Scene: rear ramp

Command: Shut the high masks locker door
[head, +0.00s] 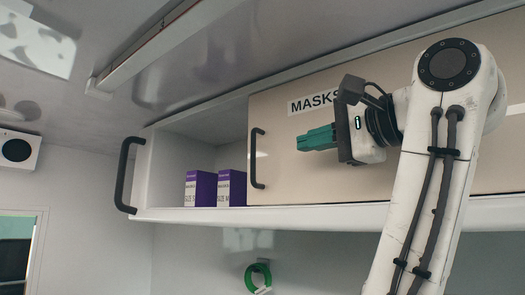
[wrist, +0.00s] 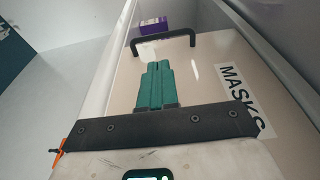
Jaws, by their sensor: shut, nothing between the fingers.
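The masks locker door (head: 285,175) is a flat beige panel across the front of a high wall locker, labelled MASKS. Its black bar handle (head: 256,158) is upright near the panel's left edge. Left of that edge the locker (head: 180,150) is open. My gripper (head: 302,141) is shut and empty in front of the door, its teal fingers pointing left toward the handle. In the wrist view, the shut fingers (wrist: 159,66) point at the handle (wrist: 163,41), with a gap visible between them. Part of the label is hidden behind my wrist.
Two purple-and-white boxes (head: 201,188) stand inside the open part, by the door's edge. A black grab bar (head: 125,175) is on the locker's left end. A green roll (head: 258,275) hangs below. A ceiling rail (head: 150,45) runs above; space left of the locker is clear.

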